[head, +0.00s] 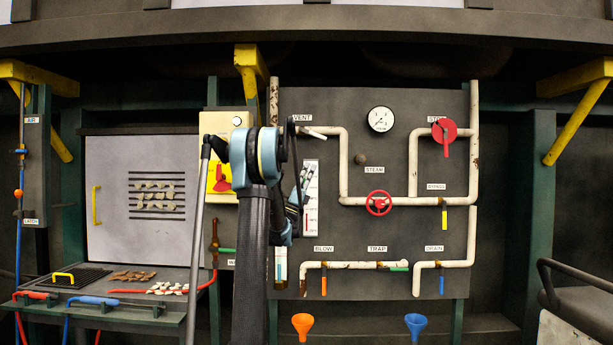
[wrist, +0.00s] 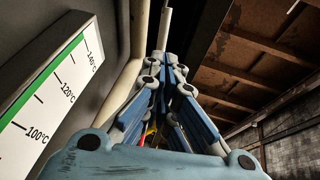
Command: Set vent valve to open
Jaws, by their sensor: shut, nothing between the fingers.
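The VENT label (head: 302,118) is at the upper left of the grey pipe panel. A short pale lever (head: 314,133) sticks out to the right just below it, slightly tilted down; its pivot is partly hidden by my arm. My gripper (head: 304,172) is below the lever, in front of the white temperature scale (head: 311,205). In the wrist view my gripper (wrist: 164,60) points away with its fingers together and nothing held. A pale bar (wrist: 164,25) shows just beyond the fingertips; I cannot tell whether it is the lever or whether they touch.
Pale pipes (head: 343,165) run right of the lever. A red STEAM handwheel (head: 378,203), a round gauge (head: 380,119) and a red stop valve (head: 444,130) sit farther right. A yellow box (head: 221,182) with a red switch is left of my arm.

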